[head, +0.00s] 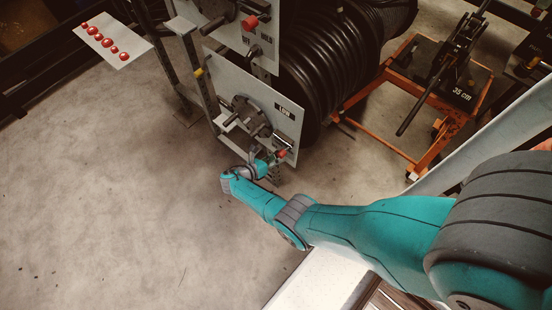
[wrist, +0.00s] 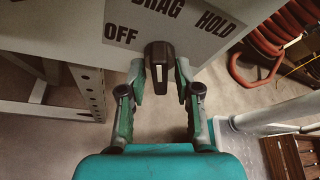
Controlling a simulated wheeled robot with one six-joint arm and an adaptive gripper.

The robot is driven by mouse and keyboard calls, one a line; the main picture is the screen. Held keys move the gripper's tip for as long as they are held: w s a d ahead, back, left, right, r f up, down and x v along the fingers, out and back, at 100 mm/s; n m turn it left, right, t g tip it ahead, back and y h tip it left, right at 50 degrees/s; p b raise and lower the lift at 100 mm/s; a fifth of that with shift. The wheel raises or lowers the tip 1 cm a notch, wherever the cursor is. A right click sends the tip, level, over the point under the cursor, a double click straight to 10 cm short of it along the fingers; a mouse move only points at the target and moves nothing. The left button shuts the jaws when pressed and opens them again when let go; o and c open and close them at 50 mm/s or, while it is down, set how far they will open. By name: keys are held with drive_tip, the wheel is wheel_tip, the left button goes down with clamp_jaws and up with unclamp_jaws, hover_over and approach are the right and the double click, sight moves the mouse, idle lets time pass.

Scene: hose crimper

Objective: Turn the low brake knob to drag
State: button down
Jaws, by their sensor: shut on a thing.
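The low brake knob (wrist: 158,62) is a dark bar-shaped knob under a label plate reading OFF, DRAG and HOLD (wrist: 170,30) in the wrist view. Its long side runs up and down in the picture, roughly in line with the DRAG word.
A red-ended part (head: 282,153) shows beside my gripper. A crank wheel (head: 250,115) with handles sits on the LOW panel above it. A similar panel (head: 258,55) stands higher, with a black hose reel (head: 335,60) behind. An orange cart (head: 405,145) stands right. The floor at left is clear.

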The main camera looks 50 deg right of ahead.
drive_tip(key=shift+n, duration=0.3)
idle(0.4)
drive_tip(key=c, duration=1.1)
unclamp_jaws()
drive_tip(key=shift+c, duration=0.2)
drive_tip(key=v, duration=1.2)
drive_tip(key=shift+w, duration=0.2)
drive_tip(key=shift+f, duration=0.15)
